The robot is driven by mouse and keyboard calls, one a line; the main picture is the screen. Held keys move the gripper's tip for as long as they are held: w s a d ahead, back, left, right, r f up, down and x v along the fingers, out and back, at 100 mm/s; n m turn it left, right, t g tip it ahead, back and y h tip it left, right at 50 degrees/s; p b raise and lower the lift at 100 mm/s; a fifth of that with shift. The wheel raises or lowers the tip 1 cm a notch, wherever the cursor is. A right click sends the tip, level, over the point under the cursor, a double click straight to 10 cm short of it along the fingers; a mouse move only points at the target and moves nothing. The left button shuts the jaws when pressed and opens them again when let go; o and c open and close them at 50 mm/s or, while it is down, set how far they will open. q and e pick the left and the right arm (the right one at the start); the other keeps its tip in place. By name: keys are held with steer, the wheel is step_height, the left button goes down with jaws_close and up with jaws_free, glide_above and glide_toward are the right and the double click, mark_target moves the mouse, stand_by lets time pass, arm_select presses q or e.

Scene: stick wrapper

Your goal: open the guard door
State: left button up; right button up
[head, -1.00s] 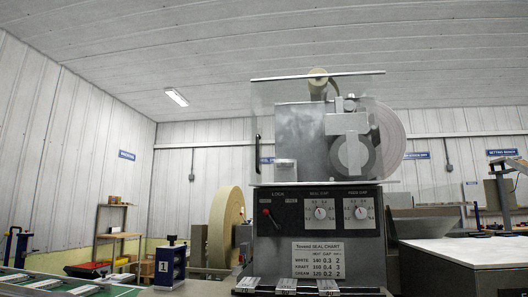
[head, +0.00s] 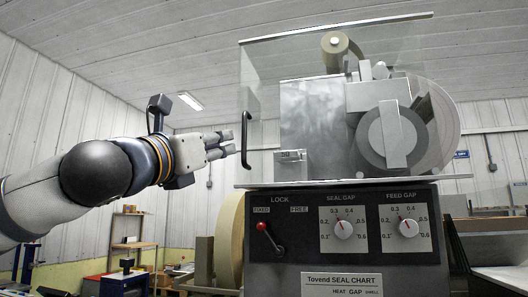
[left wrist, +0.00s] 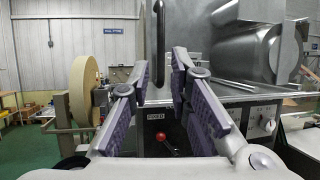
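The clear guard door (head: 262,85) stands closed over the front of the machine's upper part. Its upright black handle (head: 247,130) is at the door's left side. My left gripper (head: 231,143) comes in from the left, with its fingertips close to the handle. In the left wrist view the fingers of my left gripper (left wrist: 159,62) are spread apart, and the black handle (left wrist: 159,42) shows between and beyond their tips. I cannot tell whether they touch it. My right gripper is in neither view.
Below the door is the black control panel (head: 308,215) with a red-knobbed lock lever (head: 262,227), tilted toward the left label, and two dials. A large tan roll (head: 230,238) stands left of the machine. The space left of the handle is open except for my arm.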

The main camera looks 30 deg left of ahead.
mark_target(243, 134)
arm_select(q)
steer(key=x, duration=0.7)
steer(key=r+x, duration=0.1)
steer(key=x, duration=0.2)
steer(key=shift+w, duration=0.1)
jaws_close()
